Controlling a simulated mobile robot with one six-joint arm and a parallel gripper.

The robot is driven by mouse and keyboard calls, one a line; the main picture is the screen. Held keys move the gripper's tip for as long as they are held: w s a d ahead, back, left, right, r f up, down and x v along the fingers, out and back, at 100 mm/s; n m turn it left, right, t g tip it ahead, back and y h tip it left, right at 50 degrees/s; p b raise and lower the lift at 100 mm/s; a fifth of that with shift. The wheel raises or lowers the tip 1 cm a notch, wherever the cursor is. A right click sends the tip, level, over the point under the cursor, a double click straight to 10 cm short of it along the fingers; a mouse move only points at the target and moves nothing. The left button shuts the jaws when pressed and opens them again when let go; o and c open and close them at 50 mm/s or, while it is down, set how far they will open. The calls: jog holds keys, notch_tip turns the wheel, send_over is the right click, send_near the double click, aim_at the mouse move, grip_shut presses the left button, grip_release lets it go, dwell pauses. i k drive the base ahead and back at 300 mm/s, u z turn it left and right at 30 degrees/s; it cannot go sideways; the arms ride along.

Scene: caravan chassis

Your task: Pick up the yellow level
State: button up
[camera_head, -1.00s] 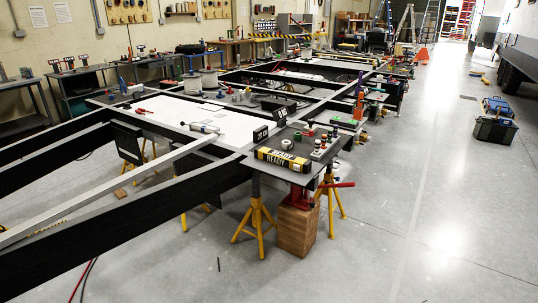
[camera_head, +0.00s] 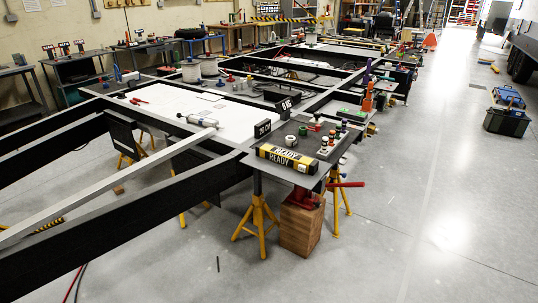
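No yellow level can be made out with certainty. A yellow-and-black bar marked READY (camera_head: 288,158) lies along the front edge of a dark plate (camera_head: 338,160) at the near corner of the chassis. A small yellow-and-black striped piece (camera_head: 48,225) shows at the left, partly hidden behind the near black beam; I cannot tell what it is. My gripper is not in view.
The black chassis frame (camera_head: 120,225) stands on yellow jack stands (camera_head: 257,215). A wooden block (camera_head: 300,228) under a red jack stands by the near corner. A long pale bar (camera_head: 110,185) crosses the frame. The floor at right is clear, with toolboxes (camera_head: 507,118) farther back.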

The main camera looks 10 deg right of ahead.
aim_at(290, 159)
jog(key=u, duration=0.75)
jog(key=i, duration=1.05)
jog(key=u, duration=0.5)
